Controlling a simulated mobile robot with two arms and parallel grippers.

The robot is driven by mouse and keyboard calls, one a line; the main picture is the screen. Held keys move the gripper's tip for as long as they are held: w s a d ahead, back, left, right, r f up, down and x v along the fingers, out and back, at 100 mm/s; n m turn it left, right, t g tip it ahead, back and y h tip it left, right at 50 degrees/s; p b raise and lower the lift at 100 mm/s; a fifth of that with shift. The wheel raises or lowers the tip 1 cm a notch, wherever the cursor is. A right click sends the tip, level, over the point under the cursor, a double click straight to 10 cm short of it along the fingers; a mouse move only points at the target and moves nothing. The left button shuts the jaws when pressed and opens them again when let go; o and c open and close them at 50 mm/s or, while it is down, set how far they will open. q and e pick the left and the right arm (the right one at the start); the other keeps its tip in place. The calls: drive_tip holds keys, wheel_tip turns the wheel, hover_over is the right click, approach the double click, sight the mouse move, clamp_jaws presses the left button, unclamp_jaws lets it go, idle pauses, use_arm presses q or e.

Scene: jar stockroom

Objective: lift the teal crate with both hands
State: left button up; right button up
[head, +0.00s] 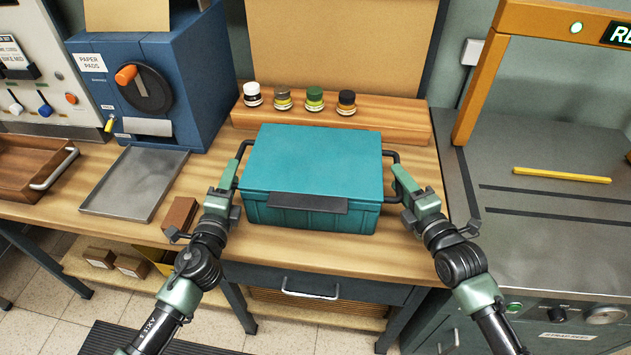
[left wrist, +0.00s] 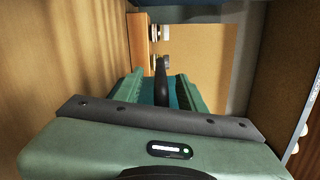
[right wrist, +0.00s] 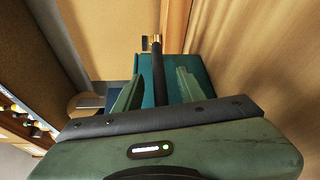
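The teal crate (head: 312,162) stands closed on the wooden table, with a dark plate on its front and a black handle at each side. My left gripper (head: 231,175) is at the left handle; in the left wrist view that handle (left wrist: 161,80) stands between the spread fingers, with gaps on both sides. My right gripper (head: 404,178) is at the right handle; in the right wrist view that handle (right wrist: 158,75) also stands between spread fingers, with gaps visible. Both grippers are open.
Several small jars (head: 314,98) stand on a wooden ledge (head: 393,115) behind the crate. A metal tray (head: 133,182) and a small brown block (head: 180,216) lie to the left. A grey bench (head: 560,230) with an orange frame (head: 478,85) is at the right.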

use_arm(q)
drive_tip(key=shift+w, duration=0.75)
use_arm(e)
drive_tip(key=shift+x, duration=0.75)
use_arm(q)
clamp_jaws()
use_arm(e)
clamp_jaws()
use_arm(q)
drive_tip(key=shift+s+f, duration=0.1)
drive_tip(key=shift+f, duration=0.15)
drive_tip(key=shift+r, duration=0.25)
use_arm(e)
drive_tip(key=shift+r, duration=0.3)
